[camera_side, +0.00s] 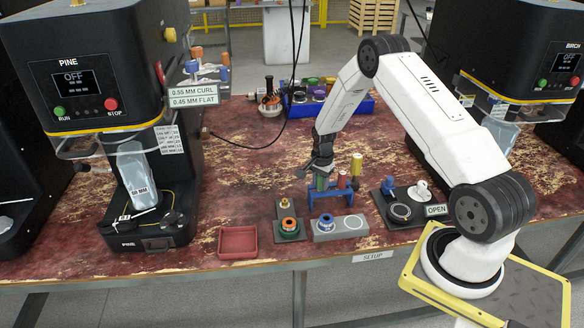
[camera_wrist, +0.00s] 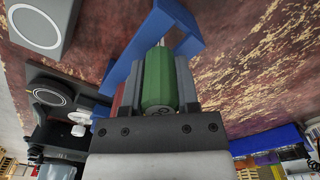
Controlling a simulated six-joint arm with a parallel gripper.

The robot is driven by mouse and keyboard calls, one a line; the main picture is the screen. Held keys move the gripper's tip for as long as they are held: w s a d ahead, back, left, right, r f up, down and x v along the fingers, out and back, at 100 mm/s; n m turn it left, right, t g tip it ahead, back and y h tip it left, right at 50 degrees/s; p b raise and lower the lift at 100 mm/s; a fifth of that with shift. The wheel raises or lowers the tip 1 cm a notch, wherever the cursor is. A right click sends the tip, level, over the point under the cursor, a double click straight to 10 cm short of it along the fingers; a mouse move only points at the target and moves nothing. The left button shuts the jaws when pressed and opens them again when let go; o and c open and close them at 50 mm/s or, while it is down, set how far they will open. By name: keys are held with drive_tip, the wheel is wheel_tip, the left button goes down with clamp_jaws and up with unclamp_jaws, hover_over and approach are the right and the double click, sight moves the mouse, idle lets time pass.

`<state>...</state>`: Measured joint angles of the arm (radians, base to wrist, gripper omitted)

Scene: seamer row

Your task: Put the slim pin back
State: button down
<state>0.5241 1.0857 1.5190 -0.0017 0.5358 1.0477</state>
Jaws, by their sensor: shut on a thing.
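My gripper (camera_side: 320,178) is low over the table, at the left end of a blue rack (camera_side: 331,196). It is shut on a pin with a green handle (camera_wrist: 159,82). The handle sits between the two grey fingers, and a thin metal shank shows past it against the blue rack (camera_wrist: 176,22) in the wrist view. I cannot tell whether the shank is in the rack or just above it. A red-handled pin (camera_side: 341,180) and a taller yellow-topped pin (camera_side: 356,165) stand at the rack's right part. Which pin is the slim one is not clear.
In front of the rack are a grey block (camera_side: 352,223) with a blue ring and a plate with an orange-green ring (camera_side: 289,227). A red tray (camera_side: 238,242) lies front left. A dark fixture (camera_side: 405,211) with an OPEN label is on the right. The PINE machine (camera_side: 110,80) stands left.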

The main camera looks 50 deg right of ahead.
drive_tip(key=shift+f, duration=0.2)
drive_tip(key=shift+c, duration=1.7)
unclamp_jaws()
drive_tip(key=shift+r, duration=6.35)
